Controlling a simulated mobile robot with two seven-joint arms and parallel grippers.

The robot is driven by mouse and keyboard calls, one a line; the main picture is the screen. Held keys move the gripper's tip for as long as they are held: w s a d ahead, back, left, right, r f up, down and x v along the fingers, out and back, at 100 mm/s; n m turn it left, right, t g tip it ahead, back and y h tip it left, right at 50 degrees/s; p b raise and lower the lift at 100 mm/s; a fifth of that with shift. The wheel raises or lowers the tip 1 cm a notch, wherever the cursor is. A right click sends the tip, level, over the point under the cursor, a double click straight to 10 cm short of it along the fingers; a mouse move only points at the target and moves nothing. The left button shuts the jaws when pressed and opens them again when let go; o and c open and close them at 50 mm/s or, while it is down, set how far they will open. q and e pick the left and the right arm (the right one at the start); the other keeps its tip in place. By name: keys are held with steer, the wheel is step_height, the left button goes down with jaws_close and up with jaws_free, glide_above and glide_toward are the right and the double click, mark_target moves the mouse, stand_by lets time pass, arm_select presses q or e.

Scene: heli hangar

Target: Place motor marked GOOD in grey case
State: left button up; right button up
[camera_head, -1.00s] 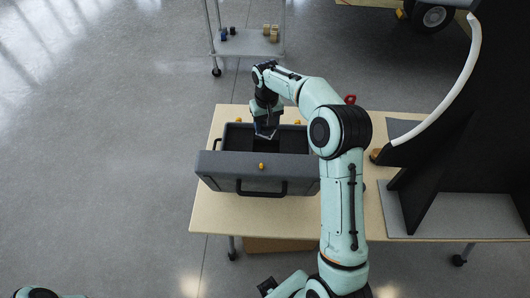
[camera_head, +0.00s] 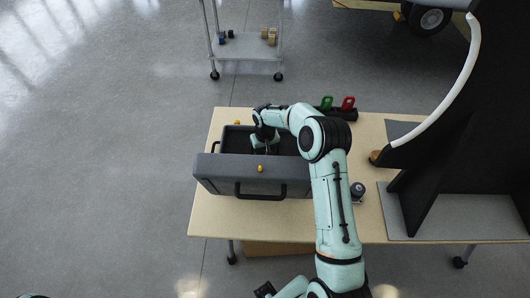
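The open grey case (camera_head: 215,175) stands on the wooden table, with its black handle facing the front. My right arm reaches over it from the lower right. My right gripper (camera_head: 269,148) points down inside the case; its fingertips are dark and partly hidden, so I cannot tell whether they hold anything. A small dark cylinder (camera_head: 357,190), possibly a motor, stands on the table right of my arm. No GOOD marking is readable.
A black panel structure (camera_head: 440,170) stands on the right. A wheeled cart (camera_head: 245,47) with small parts is behind. The table's front left is clear.

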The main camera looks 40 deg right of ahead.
steer(key=o, duration=1.2)
steer(key=shift+c, duration=0.2)
steer(key=shift+r, duration=0.35)
step_height(320, 180, up, 12)
steer(key=shift+f, duration=0.25)
